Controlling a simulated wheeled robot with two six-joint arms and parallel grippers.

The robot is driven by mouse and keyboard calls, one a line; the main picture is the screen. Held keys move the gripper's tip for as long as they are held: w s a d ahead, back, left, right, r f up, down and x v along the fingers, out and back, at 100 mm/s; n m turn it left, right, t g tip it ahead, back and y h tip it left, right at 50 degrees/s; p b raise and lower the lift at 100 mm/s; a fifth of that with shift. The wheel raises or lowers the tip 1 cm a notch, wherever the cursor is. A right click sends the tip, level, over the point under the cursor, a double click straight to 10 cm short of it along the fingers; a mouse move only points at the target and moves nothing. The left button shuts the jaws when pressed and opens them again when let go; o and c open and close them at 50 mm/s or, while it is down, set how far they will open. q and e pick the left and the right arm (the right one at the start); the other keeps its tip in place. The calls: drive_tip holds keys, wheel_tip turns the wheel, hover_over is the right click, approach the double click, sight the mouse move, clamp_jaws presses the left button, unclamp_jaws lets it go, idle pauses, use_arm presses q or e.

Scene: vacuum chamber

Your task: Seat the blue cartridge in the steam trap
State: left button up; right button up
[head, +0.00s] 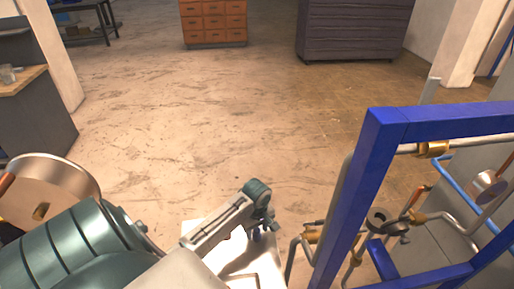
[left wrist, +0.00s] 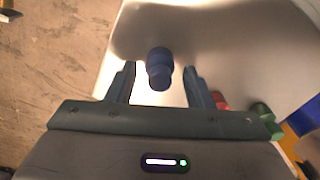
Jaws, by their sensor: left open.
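The blue cartridge (left wrist: 160,68) is a short dark blue cylinder on a pale surface. In the left wrist view it shows between the two fingers of my left gripper (head: 262,224), with gaps on both sides. The gripper is open and holds nothing. In the head view the cartridge is a small blue shape (head: 256,236) under the gripper, partly hidden by it. A dark round fitting with an opening on top, which looks like the steam trap (head: 383,220), sits in the pipework to the right. My right gripper is not in view.
A blue frame (head: 348,200) with pipes and valves stands at right, close to the pale work surface (head: 264,270). Red (left wrist: 219,100) and green (left wrist: 262,112) pieces lie right of the gripper in the wrist view. Cabinets stand far back; the floor between is clear.

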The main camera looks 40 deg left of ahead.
use_arm(q)
clamp_jaws()
drive_tip(key=shift+r, duration=0.15)
